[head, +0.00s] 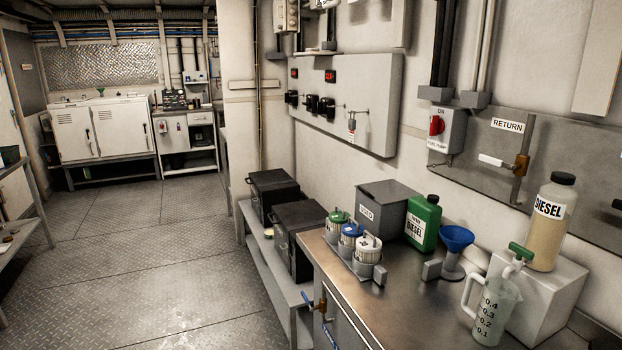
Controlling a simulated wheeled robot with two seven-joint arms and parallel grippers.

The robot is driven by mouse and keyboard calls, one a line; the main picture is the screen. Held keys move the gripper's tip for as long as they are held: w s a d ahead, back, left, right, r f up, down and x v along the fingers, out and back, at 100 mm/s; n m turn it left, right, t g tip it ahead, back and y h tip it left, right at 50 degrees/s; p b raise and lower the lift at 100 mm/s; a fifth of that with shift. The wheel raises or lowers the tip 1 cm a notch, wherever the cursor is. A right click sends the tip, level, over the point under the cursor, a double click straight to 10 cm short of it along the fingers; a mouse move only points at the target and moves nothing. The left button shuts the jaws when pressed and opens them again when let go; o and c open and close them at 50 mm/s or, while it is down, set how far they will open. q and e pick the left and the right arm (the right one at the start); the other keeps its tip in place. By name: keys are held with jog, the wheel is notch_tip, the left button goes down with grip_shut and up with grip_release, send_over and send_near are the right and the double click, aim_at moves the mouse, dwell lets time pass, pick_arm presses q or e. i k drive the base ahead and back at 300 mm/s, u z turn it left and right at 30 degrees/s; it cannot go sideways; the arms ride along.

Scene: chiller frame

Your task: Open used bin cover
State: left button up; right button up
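A grey box (385,226) with a small white label (367,213) stands at the back of the metal worktop, against the wall. The label's text is small but seems to read USED. Its flat grey cover (388,191) lies level on top and looks closed, so the inside is hidden. Neither of my grippers shows in the head view.
Several lidded jars (352,232) stand in front of the box. A green diesel bottle (424,222) and blue funnel (456,240) are to its right. A measuring jug (491,310) stands nearer. Black cases (300,228) sit on a lower bench left. The floor (150,260) is clear.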

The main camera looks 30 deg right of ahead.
aim_at(386, 192)
jog(key=i, duration=3.45)
jog(key=z, duration=3.1)
